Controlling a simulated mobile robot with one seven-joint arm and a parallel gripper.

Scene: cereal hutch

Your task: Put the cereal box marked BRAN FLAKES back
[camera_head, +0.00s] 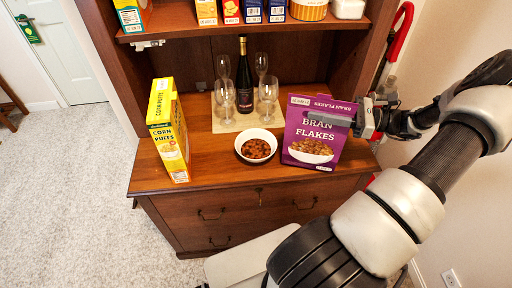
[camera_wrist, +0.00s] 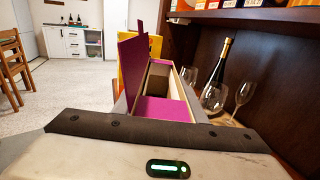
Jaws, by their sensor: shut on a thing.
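The purple BRAN FLAKES box (camera_head: 313,140) is at the right end of the hutch counter, its printed front facing the head camera. My gripper (camera_head: 335,118) reaches in from the right and is shut on the box near its upper right part. The box leans slightly, and I cannot tell whether its bottom touches the counter. In the wrist view, the box (camera_wrist: 165,108) shows from above with its top open and a purple flap standing up. The gripper's fingers are mostly hidden there.
A yellow CORN PUFFS box (camera_head: 168,130) stands at the counter's left. A bowl (camera_head: 256,146) sits beside the purple box. Behind are a dark bottle (camera_head: 244,78) and several glasses. The upper shelf (camera_head: 180,27) holds several boxes, with a bare stretch towards its left.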

